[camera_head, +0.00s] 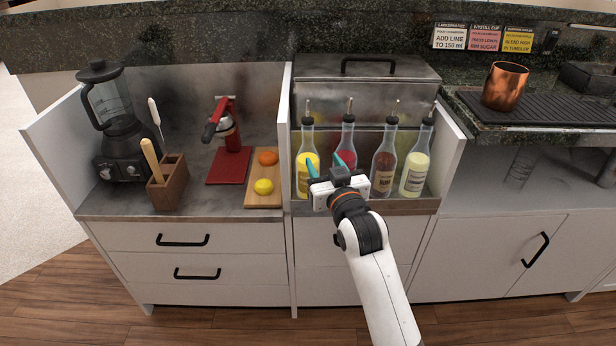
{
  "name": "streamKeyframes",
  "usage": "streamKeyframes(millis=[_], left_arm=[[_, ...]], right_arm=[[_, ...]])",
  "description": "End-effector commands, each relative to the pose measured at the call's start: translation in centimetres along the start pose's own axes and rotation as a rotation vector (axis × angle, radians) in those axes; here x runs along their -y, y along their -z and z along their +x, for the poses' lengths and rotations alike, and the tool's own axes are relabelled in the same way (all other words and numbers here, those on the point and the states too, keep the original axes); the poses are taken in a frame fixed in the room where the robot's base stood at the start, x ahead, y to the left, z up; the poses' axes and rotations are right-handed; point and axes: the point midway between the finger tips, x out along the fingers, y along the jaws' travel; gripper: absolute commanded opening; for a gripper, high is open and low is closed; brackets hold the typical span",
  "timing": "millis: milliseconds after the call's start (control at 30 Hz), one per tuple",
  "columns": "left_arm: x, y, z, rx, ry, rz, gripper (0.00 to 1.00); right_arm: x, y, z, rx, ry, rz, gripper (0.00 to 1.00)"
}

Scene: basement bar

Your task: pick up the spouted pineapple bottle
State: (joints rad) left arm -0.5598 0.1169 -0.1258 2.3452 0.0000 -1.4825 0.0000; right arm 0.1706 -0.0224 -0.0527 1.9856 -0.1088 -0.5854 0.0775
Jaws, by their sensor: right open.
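Several spouted bottles stand upright in a row in the metal well. From left they are a bright yellow one (307,160), a red one (347,138), a dark brown one (384,162) and a pale yellow one (415,165). Their labels are too small to read surely, so I cannot tell which yellow bottle is pineapple. My right gripper (327,164) is open, with its teal fingertips in front of the bright yellow and red bottles. It hides the red bottle's lower part and holds nothing. My left gripper is not in view.
A metal lidded bin (365,90) rises behind the bottles. Left of them are a cutting board (257,199) with fruit, a red press (229,165), a wooden utensil box (170,185) and a blender (118,130). A copper cup (505,87) stands on the right counter. White panels flank the bottle well.

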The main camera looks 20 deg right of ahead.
Motion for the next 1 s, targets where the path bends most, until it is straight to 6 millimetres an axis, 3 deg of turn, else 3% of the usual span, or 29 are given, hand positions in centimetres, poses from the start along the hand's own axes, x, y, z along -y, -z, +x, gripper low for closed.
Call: streamKeyframes(millis=[133,333,700,1000], left_arm=[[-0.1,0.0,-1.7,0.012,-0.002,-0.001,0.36],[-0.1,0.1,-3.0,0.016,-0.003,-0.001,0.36],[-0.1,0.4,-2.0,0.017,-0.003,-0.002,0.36],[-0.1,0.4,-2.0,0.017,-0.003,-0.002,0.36]], right_arm=[[-0.1,0.1,2.8,0.000,0.000,0.000,0.48],[-0.1,0.1,4.5,-0.002,-0.001,0.000,0.48],[-0.9,-0.3,9.1,-0.001,-0.001,0.000,0.48],[-0.8,-0.4,9.6,-0.003,-0.001,0.000,0.48]])
